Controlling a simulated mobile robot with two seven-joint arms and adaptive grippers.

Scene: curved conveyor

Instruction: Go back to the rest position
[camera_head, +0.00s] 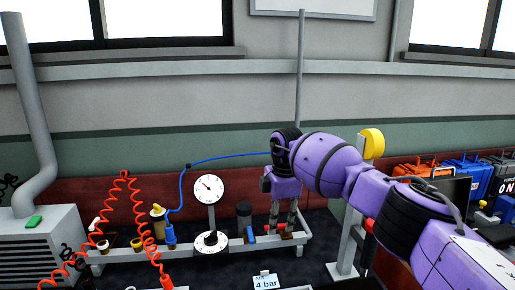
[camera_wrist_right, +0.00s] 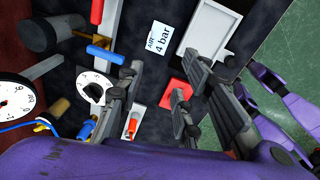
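My right arm reaches in from the right in the head view. Its gripper (camera_head: 284,222) points down over the right end of the pipe rig, by the red and blue handles. In the right wrist view its two fingers (camera_wrist_right: 165,72) stand apart with nothing held between them. Below the fingers lie the dark bench top, a red square piece (camera_wrist_right: 178,94) and a white "AIR 4 bar" label (camera_wrist_right: 158,50). Whether a fingertip touches the rig is unclear. My left gripper does not show in the head view.
A red coiled hose (camera_head: 140,200) and a blue hose (camera_head: 215,158) hang nearby. A grey post with a yellow top (camera_head: 372,143) stands beside my right arm. Coloured cases (camera_head: 465,172) stand right.

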